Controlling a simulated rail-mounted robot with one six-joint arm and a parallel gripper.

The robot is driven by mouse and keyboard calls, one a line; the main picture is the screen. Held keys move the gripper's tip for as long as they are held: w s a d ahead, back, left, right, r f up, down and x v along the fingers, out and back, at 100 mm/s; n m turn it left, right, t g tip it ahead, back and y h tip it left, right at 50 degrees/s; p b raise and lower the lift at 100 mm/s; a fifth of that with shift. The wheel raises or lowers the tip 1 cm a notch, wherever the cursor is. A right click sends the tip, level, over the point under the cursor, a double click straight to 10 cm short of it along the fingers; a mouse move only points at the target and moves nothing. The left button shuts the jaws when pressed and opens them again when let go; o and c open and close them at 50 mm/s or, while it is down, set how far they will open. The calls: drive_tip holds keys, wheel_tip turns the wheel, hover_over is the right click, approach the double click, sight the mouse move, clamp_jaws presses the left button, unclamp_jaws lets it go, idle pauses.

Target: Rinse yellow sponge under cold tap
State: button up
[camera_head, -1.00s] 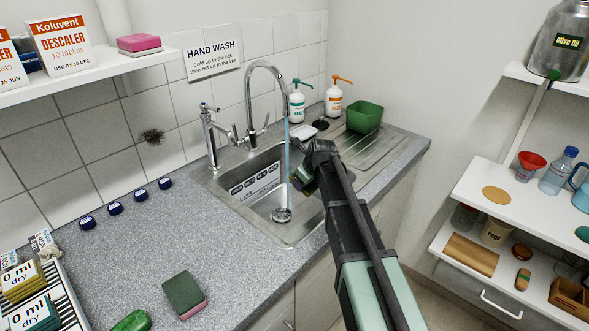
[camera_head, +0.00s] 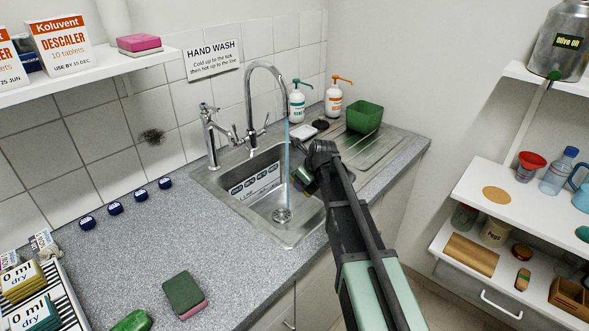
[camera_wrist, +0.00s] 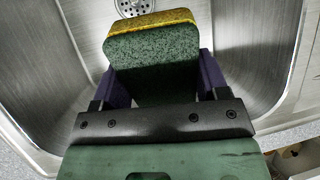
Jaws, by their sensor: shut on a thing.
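My gripper (camera_wrist: 158,90) is shut on the yellow sponge (camera_wrist: 150,45), which has a dark green scouring side and a yellow edge. In the wrist view the sponge lies between the two purple fingers, above the steel sink (camera_wrist: 65,80) and near its drain. In the head view my gripper (camera_head: 303,182) is over the sink (camera_head: 262,212), just right of a thin blue water stream (camera_head: 287,160). The stream falls from the tall curved tap (camera_head: 266,66) towards the drain (camera_head: 282,215). The sponge is mostly hidden there, and I cannot tell whether the water touches it.
A shorter tap (camera_head: 208,135) stands left of the tall one. Soap bottles (camera_head: 297,103) and a green tub (camera_head: 364,117) stand behind the sink. A green and pink sponge (camera_head: 184,294) lies on the counter. Shelves (camera_head: 520,200) stand at the right.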

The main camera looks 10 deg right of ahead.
idle(0.4)
drive_tip(key=s+d+r+p, duration=0.1)
drive_tip(key=s+r+p, duration=0.3)
drive_tip(key=shift+s+d, duration=0.15)
drive_tip(key=shift+s, duration=0.25)
idle(0.4)
